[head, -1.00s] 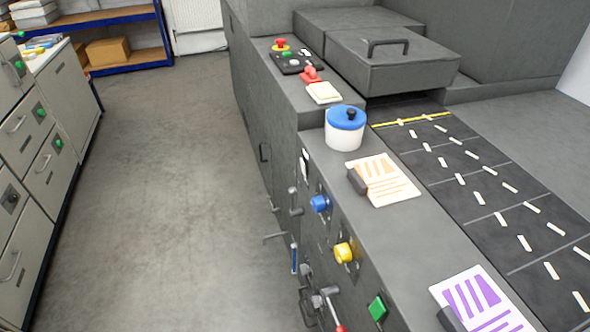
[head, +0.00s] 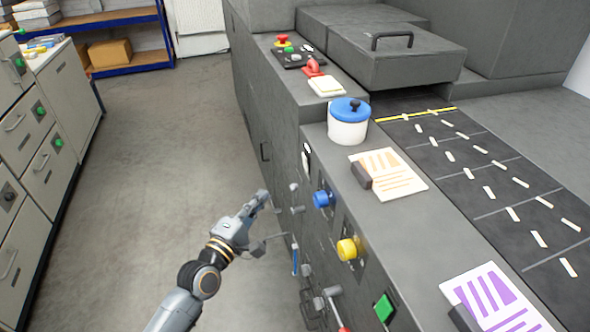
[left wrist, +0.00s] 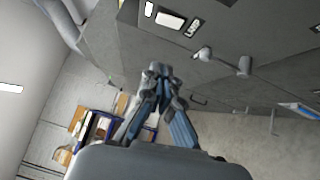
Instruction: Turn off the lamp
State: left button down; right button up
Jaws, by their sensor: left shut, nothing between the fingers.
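My left gripper (head: 265,196) is shut and empty, in front of the machine's side and left of the levers. Its closed fingertips (left wrist: 160,70) show in the left wrist view, apart from the label. My right gripper is not in view.
The machine front carries a blue knob (head: 322,199), a yellow knob (head: 348,248) and a green switch (head: 384,306). A white pot with a blue lid (head: 348,127) stands on top. Grey cabinets (head: 45,160) stand at left; the floor between is clear.

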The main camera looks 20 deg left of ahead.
pick_arm(q)
jog(key=shift+r, duration=0.25)
send_near(303, 157)
jog(key=w+a, duration=0.3)
jog(key=w, duration=0.1)
jog(key=d, duration=0.1)
jog(key=w+d+p, duration=0.1)
jog(key=w+d, duration=0.1)
jog(key=d, duration=0.1)
jog(key=shift+p, duration=0.4)
jog(key=shift+a, duration=0.1)
